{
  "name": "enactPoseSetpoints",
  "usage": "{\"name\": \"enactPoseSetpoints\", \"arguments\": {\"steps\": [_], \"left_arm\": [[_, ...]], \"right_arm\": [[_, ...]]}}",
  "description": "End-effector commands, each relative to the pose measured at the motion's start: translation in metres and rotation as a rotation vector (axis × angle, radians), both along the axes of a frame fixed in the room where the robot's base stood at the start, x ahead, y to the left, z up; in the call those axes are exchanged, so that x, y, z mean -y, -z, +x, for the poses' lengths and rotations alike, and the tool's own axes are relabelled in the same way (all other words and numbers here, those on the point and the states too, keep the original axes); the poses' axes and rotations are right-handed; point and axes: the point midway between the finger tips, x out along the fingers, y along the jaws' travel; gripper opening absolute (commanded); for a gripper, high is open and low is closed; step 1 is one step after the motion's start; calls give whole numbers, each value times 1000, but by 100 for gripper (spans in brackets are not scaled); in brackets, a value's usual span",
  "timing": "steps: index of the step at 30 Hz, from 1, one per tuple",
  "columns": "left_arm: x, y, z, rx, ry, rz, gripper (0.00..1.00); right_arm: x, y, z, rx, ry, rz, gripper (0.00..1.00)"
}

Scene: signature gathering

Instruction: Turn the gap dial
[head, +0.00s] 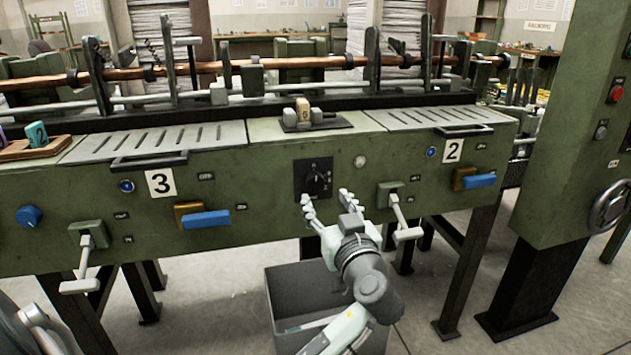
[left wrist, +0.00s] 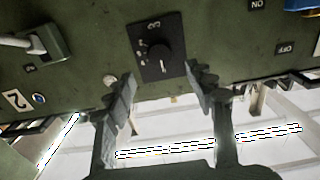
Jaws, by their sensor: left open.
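The gap dial (head: 318,181) is a round black knob on a square black plate with white marks, on the front of the green machine. In the left wrist view the dial (left wrist: 160,55) appears upside down, ahead of the fingertips and between their lines. My left gripper (head: 325,197) is open, its two fingers pointing up at the lower edge of the dial plate. In the left wrist view the left gripper (left wrist: 160,78) shows nothing between its fingers. I cannot tell whether a fingertip touches the panel. My right gripper is not in view.
A lever (head: 402,216) sits right of the dial, and a blue handle (head: 206,219) to its left. Another lever (head: 84,262) is farther left. A grey bin (head: 291,288) stands under the machine, behind my arm. A green post with a handwheel (head: 609,207) stands at right.

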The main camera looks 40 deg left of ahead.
Motion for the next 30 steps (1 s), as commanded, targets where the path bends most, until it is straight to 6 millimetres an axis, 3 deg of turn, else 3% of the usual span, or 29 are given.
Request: {"name": "enactPoseSetpoints", "arguments": {"steps": [12, 23, 30], "left_arm": [[-47, -2, 40, -1, -1, 3, 55], [-54, 0, 45, 0, -1, 0, 55], [-53, 0, 45, 0, -1, 0, 29]], "right_arm": [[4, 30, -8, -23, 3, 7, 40], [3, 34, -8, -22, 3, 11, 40], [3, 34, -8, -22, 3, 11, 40]]}}
